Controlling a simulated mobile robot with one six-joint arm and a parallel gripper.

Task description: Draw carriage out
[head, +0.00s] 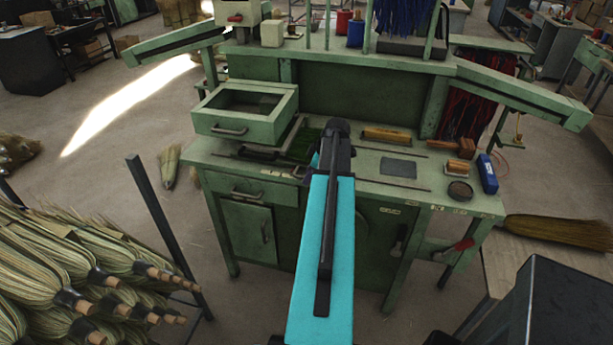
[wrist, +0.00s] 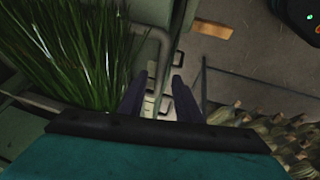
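The carriage appears to be the low tray of green bristles (head: 303,143) on the workbench top, left of my arm in the head view; I cannot be sure of this. Green bristles (wrist: 85,55) also fill the left of the wrist view. A bent grey bar (wrist: 163,50), which looks like a handle, runs beside them, just beyond my fingertips. My gripper (wrist: 157,82) has its two dark fingers apart, with nothing clearly held between them. Whether a finger touches the bar cannot be told.
The green workbench (head: 262,165) carries an open drawer box (head: 240,122) at left.

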